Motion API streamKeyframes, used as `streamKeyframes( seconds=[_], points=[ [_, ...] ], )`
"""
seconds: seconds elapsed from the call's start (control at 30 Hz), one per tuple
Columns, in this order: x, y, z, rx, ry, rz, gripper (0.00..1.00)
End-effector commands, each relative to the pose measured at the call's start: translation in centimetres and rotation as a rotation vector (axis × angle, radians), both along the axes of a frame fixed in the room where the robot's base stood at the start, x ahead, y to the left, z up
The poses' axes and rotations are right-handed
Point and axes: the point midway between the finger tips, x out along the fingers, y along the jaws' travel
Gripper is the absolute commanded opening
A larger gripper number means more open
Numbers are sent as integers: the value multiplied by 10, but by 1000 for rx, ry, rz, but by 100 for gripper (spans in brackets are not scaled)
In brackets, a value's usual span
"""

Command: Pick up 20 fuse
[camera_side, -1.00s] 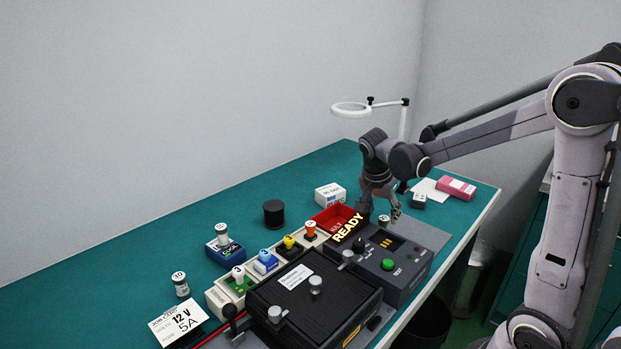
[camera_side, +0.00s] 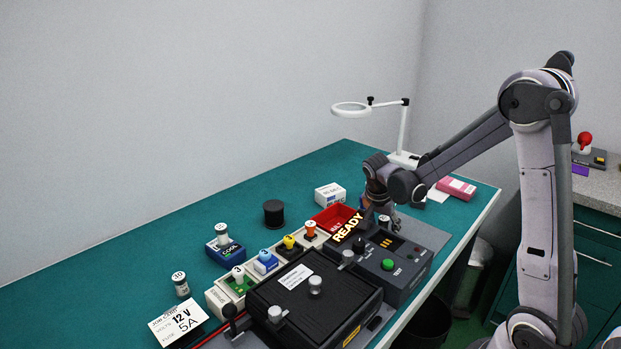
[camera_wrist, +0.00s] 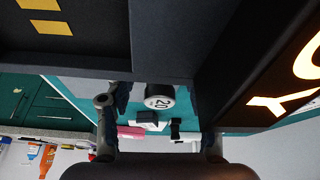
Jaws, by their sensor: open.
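The 20 fuse (camera_wrist: 160,97), a short cylinder with a white face marked 20, shows in the wrist view between my fingers. In the side view a small white-topped fuse (camera_side: 384,219) stands by the back of the dark test unit (camera_side: 412,262), beside my gripper; its number is too small to read there. My gripper (camera_side: 378,207) is low over that end of the unit, its fingers partly hidden by the lit READY sign (camera_side: 347,228). In the wrist view my gripper (camera_wrist: 160,130) is open, with a finger on each side and nothing held.
A red tray (camera_side: 334,216) and a row of coloured holders (camera_side: 265,262) lie left of the unit. A closed black box (camera_side: 313,305) is in front. A 30 fuse (camera_side: 180,283), a blue box (camera_side: 225,250) and a black spool (camera_side: 273,213) stand farther left.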

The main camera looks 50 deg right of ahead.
Motion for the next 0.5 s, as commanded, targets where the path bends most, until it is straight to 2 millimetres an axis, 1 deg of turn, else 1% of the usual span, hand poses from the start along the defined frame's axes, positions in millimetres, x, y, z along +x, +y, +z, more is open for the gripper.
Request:
streamKeyframes(
  seconds=[0.03, 0.2, 0.5],
  points=[
    [0, 0, 0, 0, 0, 0, 48],
    [0, 0, 0, 0, 0, 0, 0],
    [0, 0, 1, 0, 0, 0, 0]
  ],
)
